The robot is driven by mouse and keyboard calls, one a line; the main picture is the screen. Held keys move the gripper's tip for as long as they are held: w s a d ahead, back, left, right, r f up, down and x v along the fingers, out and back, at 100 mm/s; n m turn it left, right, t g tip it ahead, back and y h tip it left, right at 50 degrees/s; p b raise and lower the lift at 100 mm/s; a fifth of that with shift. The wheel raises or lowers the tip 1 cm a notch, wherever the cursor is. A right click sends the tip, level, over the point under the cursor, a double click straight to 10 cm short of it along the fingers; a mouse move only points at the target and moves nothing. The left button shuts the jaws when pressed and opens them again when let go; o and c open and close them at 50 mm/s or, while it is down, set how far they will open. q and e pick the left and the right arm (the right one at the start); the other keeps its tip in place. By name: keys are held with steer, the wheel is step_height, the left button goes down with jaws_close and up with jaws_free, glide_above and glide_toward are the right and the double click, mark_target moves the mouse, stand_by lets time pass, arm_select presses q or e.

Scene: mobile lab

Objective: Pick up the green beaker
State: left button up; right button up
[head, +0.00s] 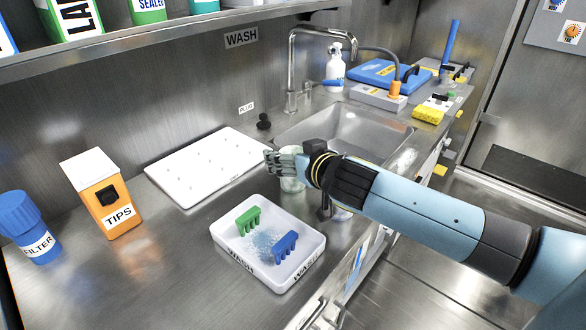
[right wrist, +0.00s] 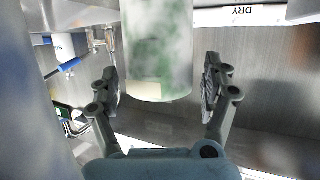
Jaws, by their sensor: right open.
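The green beaker (head: 292,183), a pale cloudy green vessel, stands on the steel counter behind the white wash tray, partly hidden by my right gripper. My right gripper (head: 274,161) is at the beaker, its arm coming in from the right. In the right wrist view the beaker (right wrist: 158,50) is large and sits between the two open fingers (right wrist: 160,82), with a visible gap on each side. A pale label patch shows near its edge. My left gripper is in neither view.
The wash tray (head: 222,238) holds a green and a blue rack piece. A white pegged board (head: 205,165) lies behind it. The sink (head: 345,135) and faucet (head: 291,60) are beyond the gripper. An orange tips box (head: 103,195) and blue filter bottle (head: 30,228) stand left.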

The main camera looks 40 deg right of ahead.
steer(key=c, duration=0.4)
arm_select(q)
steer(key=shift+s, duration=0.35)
arm_select(e)
steer(key=c, duration=0.8)
